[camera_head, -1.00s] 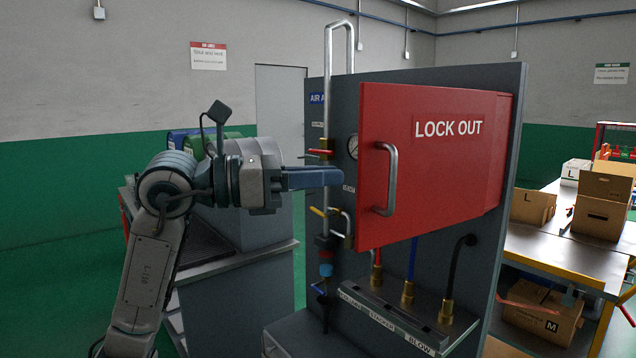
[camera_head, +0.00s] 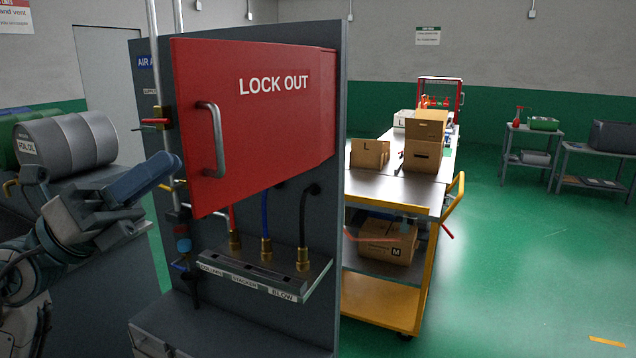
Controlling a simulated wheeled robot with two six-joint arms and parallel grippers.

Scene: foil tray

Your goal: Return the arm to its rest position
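My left arm comes in at the lower left. Its gripper (camera_head: 168,168) points right and a little up, in front of the panel's left edge, close to the pipe and valves. The fingers show as one blue-grey block, so I cannot tell whether they are apart. I see nothing held at the fingertips. The red LOCK OUT box (camera_head: 256,122) on the dark panel has a metal handle (camera_head: 216,140), which is to the right of the fingertips and apart from them. My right gripper is not in view.
A grey drum (camera_head: 75,138) lies behind my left arm. A vertical pipe with a red-handled valve (camera_head: 158,122) runs by the panel. A shelf with hose fittings (camera_head: 262,278) sits below the box. A yellow-framed cart (camera_head: 385,300) carries cartons. The green floor at right is open.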

